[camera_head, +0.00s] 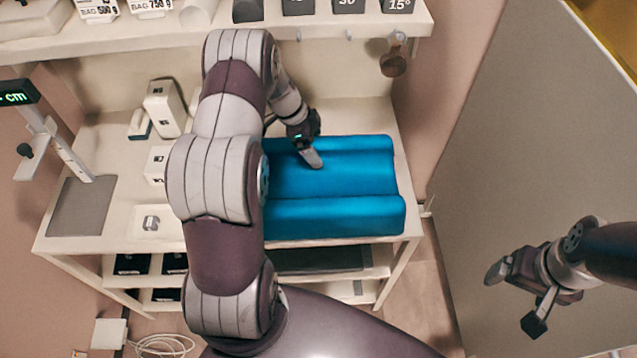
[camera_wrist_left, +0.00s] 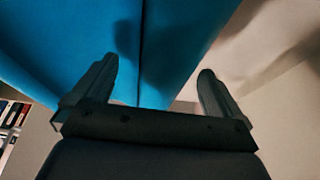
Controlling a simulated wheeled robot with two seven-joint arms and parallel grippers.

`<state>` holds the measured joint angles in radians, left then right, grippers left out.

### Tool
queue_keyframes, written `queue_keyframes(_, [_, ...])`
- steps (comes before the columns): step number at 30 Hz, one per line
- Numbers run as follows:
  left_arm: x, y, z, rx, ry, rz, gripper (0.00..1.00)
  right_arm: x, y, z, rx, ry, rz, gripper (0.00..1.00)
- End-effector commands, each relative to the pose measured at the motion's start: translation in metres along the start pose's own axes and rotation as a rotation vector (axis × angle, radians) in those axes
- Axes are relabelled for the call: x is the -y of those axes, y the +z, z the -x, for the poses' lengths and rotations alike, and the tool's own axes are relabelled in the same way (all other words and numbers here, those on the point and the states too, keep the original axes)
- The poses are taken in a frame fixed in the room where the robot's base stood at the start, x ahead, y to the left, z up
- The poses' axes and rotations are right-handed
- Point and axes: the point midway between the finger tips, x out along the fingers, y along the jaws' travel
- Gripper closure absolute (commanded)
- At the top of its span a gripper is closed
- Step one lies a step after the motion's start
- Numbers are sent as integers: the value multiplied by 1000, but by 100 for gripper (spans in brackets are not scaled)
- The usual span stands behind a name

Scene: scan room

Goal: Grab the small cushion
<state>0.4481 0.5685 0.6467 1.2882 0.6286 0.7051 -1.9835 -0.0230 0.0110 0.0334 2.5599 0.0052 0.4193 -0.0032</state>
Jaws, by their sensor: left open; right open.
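A blue cushion (camera_head: 335,216) with rounded ridges and a groove lies on the right part of the white table; I cannot tell whether it is one piece or several. Part of its left side is hidden behind my left arm. My left gripper (camera_head: 308,153) is over the cushion's back part. In the left wrist view, my open left gripper (camera_wrist_left: 157,70) has nothing gripped between its fingers, and the blue surface (camera_wrist_left: 75,40) with a dark seam fills the upper left beyond them. I cannot tell whether a finger touches it. My right gripper (camera_head: 514,298) is open and empty at the right, away from the table.
White boxes (camera_head: 164,108) stand on the table's left part, near a grey mat (camera_head: 82,205). A shelf (camera_head: 150,35) with labelled blocks runs above the back. A grey panel (camera_head: 520,130) stands at right. Dark items (camera_head: 132,264) lie on the lower shelves.

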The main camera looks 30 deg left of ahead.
Motion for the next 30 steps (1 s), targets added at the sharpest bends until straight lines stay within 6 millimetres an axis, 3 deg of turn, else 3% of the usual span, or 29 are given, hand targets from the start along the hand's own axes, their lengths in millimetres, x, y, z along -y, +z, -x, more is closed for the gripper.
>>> queue_keyframes(1, [0, 0, 0, 0, 0, 0, 0, 0, 0, 0, 0, 0, 0, 12])
queue_keyframes(2, [0, 0, 0, 0, 0, 0, 6, 0, 0, 0, 0, 0, 0, 12])
queue_keyframes(9, [0, 0, 0, 0, -1, 0, 82, 0, 0, 0, 0, 0, 0, 12])
queue_keyframes(17, [1, -1, 2, 0, -2, 0, 83, 0, 0, -1, 0, 0, 0, 12])
queue_keyframes(20, [2, -4, 9, -1, -6, 0, 100, 0, 0, -3, 0, 0, 0, 12])
queue_keyframes(23, [1, -8, 21, 0, -5, -1, 100, 0, 1, -7, 0, 0, 0, 12])
queue_keyframes(26, [1, -18, 39, 0, -7, -3, 100, 0, 2, -12, 0, 0, 0, 12])
queue_keyframes(30, [-9, -55, 42, -1, -2, -5, 100, 0, 2, -18, 0, 0, 0, 12])
